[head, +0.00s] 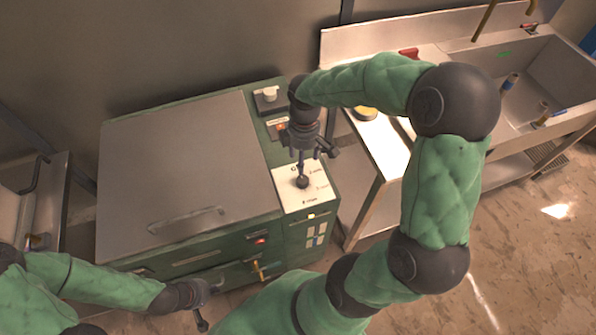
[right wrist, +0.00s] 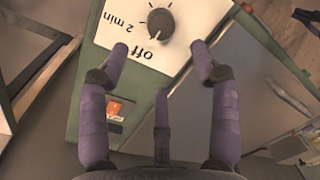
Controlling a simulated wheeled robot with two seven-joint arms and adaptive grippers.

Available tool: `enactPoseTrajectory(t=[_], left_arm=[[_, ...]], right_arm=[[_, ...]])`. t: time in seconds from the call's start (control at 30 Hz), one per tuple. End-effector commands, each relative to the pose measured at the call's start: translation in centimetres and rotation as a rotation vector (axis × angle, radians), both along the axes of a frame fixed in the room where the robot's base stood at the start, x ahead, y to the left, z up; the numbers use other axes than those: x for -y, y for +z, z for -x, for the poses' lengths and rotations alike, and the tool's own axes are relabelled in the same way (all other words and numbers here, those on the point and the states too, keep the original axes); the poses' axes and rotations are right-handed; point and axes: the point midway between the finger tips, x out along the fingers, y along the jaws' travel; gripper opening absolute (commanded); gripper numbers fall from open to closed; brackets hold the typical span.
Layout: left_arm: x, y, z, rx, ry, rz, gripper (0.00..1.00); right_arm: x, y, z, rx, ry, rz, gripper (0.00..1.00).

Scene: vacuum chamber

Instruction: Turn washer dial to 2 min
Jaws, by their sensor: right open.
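The washer (head: 185,165) is a green cabinet with a grey lid. Its dark round dial (right wrist: 160,24) sits on a white label panel (right wrist: 125,27) reading "off" and "2 min"; a pale line on the dial appears to face "off". The dial also shows in the head view (head: 302,182). My right gripper (right wrist: 160,47) is open, its fingers spread below the dial in the wrist view, with nothing between them. In the head view it hangs over the panel; contact cannot be told. My left gripper (head: 205,308) is low at the washer's front, its opening unclear.
An orange switch (right wrist: 116,108) lies beside the label panel. A metal sink bench (head: 385,145) stands to the right, with a sink basin (head: 535,75) at its far end. A wall is close behind the washer. Open floor (head: 520,240) lies at the lower right.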

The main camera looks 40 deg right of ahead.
Motion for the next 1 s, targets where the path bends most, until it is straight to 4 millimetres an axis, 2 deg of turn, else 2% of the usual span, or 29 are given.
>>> enactPoseTrajectory(t=[0.3,0.5,0.7,0.97,1.0], left_arm=[[0.0,-1.7,0.1,-0.001,0.0,0.0,0.0],[0.0,-2.5,0.0,-0.001,0.0,0.0,0.0],[0.0,-2.7,0.0,-0.001,0.0,0.0,0.0],[0.0,-2.7,0.0,-0.001,0.0,0.0,0.0],[0.0,-2.7,0.0,-0.001,0.0,0.0,0.0]], right_arm=[[-0.3,-5.8,0.4,-0.004,0.0,-0.001,0.63],[-0.5,-8.4,0.5,-0.001,-0.001,-0.001,0.63],[-0.5,-9.6,0.6,0.0,-0.001,-0.001,0.63],[-0.6,-9.6,0.6,0.001,-0.001,-0.001,0.63],[-0.6,-9.6,0.6,0.001,-0.001,-0.001,0.6]])
